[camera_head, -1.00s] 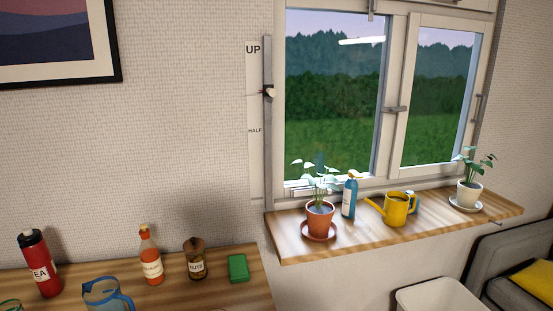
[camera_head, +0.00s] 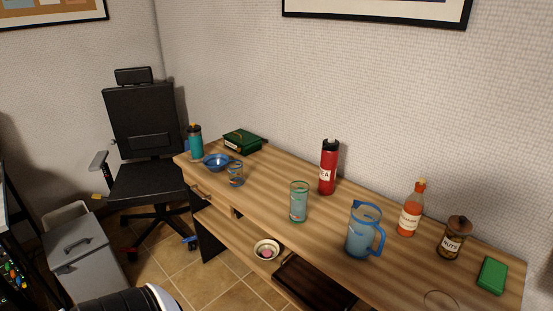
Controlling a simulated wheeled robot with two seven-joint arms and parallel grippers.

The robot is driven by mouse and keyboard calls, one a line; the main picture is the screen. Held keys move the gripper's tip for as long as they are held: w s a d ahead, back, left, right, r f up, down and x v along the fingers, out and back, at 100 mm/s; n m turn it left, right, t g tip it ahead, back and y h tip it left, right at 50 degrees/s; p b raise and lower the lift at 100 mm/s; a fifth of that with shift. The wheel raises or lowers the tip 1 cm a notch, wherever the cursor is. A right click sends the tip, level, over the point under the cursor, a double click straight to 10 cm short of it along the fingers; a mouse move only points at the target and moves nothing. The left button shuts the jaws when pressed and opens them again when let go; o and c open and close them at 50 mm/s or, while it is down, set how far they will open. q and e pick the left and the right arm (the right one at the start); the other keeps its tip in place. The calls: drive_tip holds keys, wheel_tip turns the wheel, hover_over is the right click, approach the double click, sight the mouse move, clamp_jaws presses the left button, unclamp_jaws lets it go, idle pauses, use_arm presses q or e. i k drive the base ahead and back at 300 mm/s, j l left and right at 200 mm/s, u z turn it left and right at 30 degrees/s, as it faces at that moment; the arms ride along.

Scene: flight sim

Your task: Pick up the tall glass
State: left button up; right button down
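The tall glass (camera_head: 299,202) stands upright on the wooden desk (camera_head: 265,178), near its front edge. It is clear with a greenish rim and base. A red tea flask (camera_head: 328,168) stands behind it to the right, and a blue pitcher (camera_head: 363,232) stands to its right. A shorter glass (camera_head: 236,174) stands to its left. Neither of my grippers shows in the head view.
An orange bottle (camera_head: 409,210), a nuts jar (camera_head: 452,238) and a green sponge (camera_head: 492,274) are on the desk's right part. A blue bowl (camera_head: 216,162), teal bottle (camera_head: 195,142) and green box (camera_head: 243,141) are at the far left end. A black chair (camera_head: 142,130) stands left.

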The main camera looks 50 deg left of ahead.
sight(299, 203)
drive_tip(key=u, duration=1.4)
